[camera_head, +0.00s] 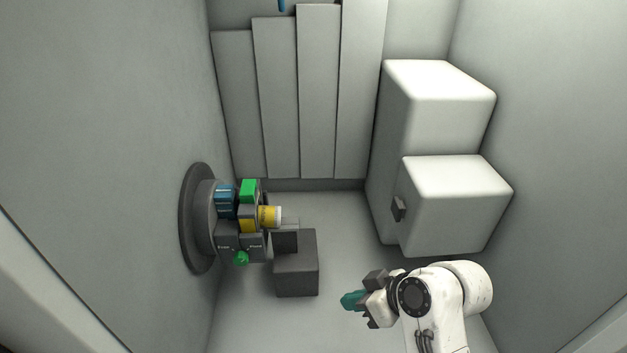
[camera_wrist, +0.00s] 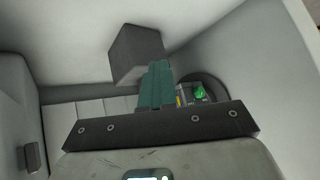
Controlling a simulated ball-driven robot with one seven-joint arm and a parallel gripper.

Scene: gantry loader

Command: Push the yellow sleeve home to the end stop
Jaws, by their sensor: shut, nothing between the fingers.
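The yellow sleeve (camera_head: 268,216), with a pale outer end, sticks out to the right from the dark chuck-like fixture (camera_head: 257,247) on the left wall. I cannot tell the end stop apart. My gripper (camera_head: 352,299) has teal fingers and is at the lower right, well apart from the sleeve, pointing left. In the wrist view its teal fingers (camera_wrist: 156,84) are together, with nothing between them. In that view the fixture shows partly behind the fingers, with a green knob (camera_wrist: 199,92) and a small bit of yellow beside it.
A dark grey block (camera_head: 296,274) stands on the floor right of the fixture, with a smaller block (camera_head: 285,240) on it near the sleeve. White rounded cabinets (camera_head: 455,205) stand at the right. Open floor lies between the dark block and my gripper.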

